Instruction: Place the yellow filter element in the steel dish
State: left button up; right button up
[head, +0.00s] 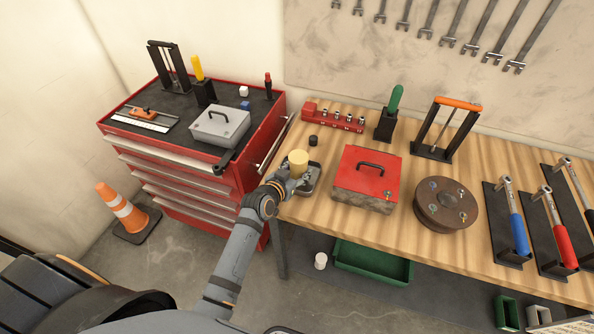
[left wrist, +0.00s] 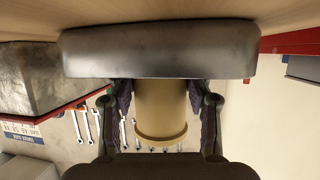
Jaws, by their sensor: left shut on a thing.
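The yellow filter element (head: 298,163) is a short upright cylinder, held at the left part of the workbench. My left gripper (head: 297,174) is shut on it, with one finger on each side in the left wrist view, where the filter element (left wrist: 160,108) has a wider rim at one end. The steel dish (head: 314,184) is a shallow grey tray on the bench under the gripper. In the left wrist view the dish wall (left wrist: 160,50) hides the filter's lower end. I cannot tell whether the filter touches the dish floor. My right gripper is not in view.
The red tool cabinet (head: 215,174) adjoins on the left. Bare wood (head: 312,210) lies in front.

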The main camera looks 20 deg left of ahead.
pick_arm(q)
jog(key=o, duration=1.2)
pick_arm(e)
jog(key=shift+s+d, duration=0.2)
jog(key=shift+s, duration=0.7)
pick_arm(q)
jog(key=shift+s+a+r, duration=0.1)
jog(key=shift+s+r, duration=0.05)
jog(key=b+v, duration=0.1)
jog(key=v, duration=1)
jog(key=shift+s+r, duration=0.25)
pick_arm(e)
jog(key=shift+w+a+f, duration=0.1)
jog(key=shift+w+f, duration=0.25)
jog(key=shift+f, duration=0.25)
pick_arm(q)
jog(key=shift+f, duration=0.1)
